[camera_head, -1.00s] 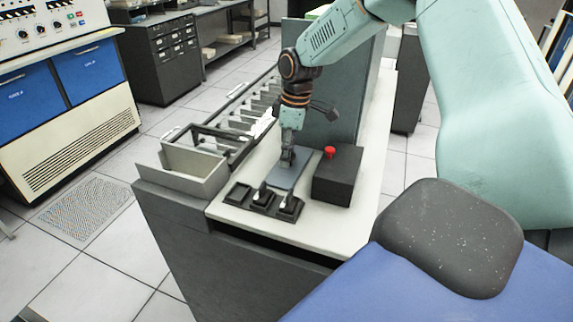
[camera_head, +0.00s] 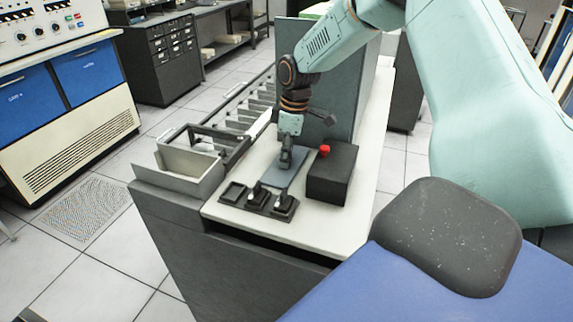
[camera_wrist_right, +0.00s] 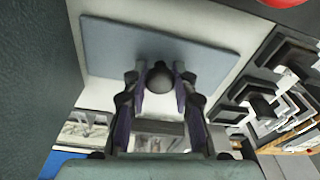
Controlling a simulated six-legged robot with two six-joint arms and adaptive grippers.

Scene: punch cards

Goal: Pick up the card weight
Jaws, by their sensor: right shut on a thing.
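The card weight shows in the right wrist view as a flat blue-grey plate (camera_wrist_right: 160,40) with a dark round knob (camera_wrist_right: 160,76) in front of it. In the head view the plate (camera_head: 281,178) lies low over the pale counter top, and I cannot tell whether it touches it. My right gripper (camera_head: 286,164) points down over the plate. Its two fingers are shut on the knob, one on each side. In the head view the gripper hides the knob and part of the plate. My left gripper is not in view.
A black box (camera_head: 332,178) with a red button (camera_head: 324,151) stands close right of the plate. A black row of switches (camera_head: 257,198) sits in front of it. A grey open tray (camera_head: 190,182) is at the left. A tall grey panel (camera_head: 343,115) rises behind.

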